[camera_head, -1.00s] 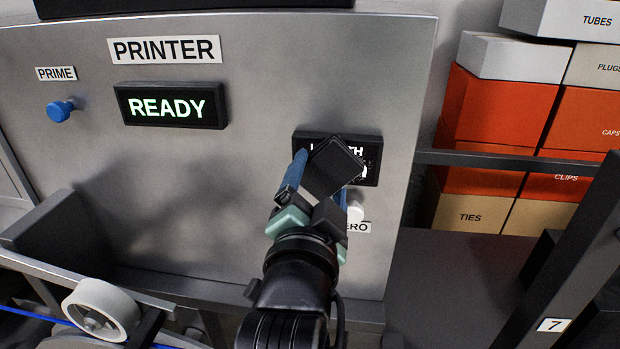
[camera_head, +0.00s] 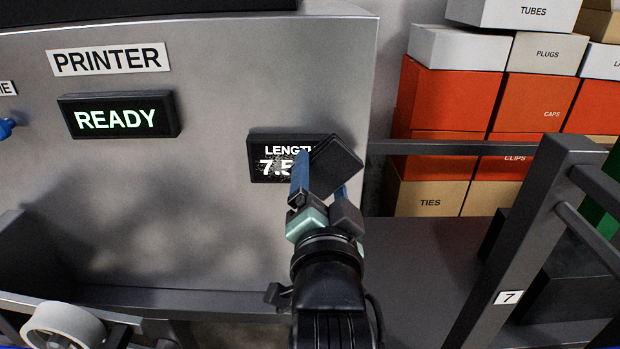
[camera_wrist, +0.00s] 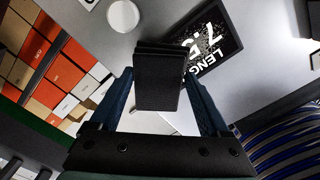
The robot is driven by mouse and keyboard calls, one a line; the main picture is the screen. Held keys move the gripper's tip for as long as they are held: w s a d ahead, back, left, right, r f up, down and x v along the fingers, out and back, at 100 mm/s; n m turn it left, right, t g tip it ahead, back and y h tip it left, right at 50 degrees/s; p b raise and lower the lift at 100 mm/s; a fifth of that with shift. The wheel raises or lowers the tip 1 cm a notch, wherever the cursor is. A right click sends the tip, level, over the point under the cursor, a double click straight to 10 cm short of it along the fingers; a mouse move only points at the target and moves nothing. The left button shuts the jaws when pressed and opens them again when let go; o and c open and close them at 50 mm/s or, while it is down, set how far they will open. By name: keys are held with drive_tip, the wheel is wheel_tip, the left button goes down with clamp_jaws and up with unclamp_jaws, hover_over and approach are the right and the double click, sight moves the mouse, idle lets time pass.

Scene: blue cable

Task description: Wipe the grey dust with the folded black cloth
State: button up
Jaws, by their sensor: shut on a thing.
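My gripper (camera_head: 321,184) is shut on the folded black cloth (camera_head: 336,165), a flat dark pad held tilted between two blue fingers. The cloth also shows in the wrist view (camera_wrist: 158,82). It overlaps the right end of the LENGTH display (camera_head: 264,174) in the head view. Grey dust (camera_head: 284,163) shows as speckles over the display's digits, which start "7.5". The dust also shows in the wrist view (camera_wrist: 207,45), beside the cloth. The display's right end is hidden in the head view. I cannot tell whether the cloth touches the panel.
The grey printer panel (camera_head: 200,230) carries a READY display (camera_head: 118,115) at the left. A white round knob (camera_wrist: 123,15) is near the cloth in the wrist view. A dark rail frame (camera_head: 530,240) stands at the right, before stacked boxes (camera_head: 445,95).

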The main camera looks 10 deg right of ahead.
sight(253, 168)
drive_tip(key=shift+w+a+f+b, duration=0.1)
drive_tip(key=shift+w+a+b, duration=0.25)
drive_tip(key=shift+a, duration=1.3)
drive_tip(key=shift+w+a+r+b, duration=0.1)
drive_tip(key=shift+w+a+b, duration=0.25)
drive_tip(key=shift+a, duration=1.25)
drive_tip(key=shift+w+a+f+b, duration=0.1)
drive_tip(key=shift+w+a+b, duration=0.25)
drive_tip(key=shift+a, duration=1.3)
drive_tip(key=shift+s, duration=0.1)
drive_tip(key=shift+s+a+b, duration=0.15)
drive_tip(key=shift+s, duration=0.85)
drive_tip(key=shift+s+a+b, duration=0.15)
drive_tip(key=shift+s+a, duration=0.05)
drive_tip(key=shift+s, duration=0.75)
drive_tip(key=shift+s+a+b, duration=0.15)
drive_tip(key=shift+s, duration=0.85)
drive_tip(key=shift+s+a, duration=0.15)
drive_tip(key=shift+s, duration=0.6)
drive_tip(key=shift+s+a, duration=0.15)
drive_tip(key=shift+s, duration=0.6)
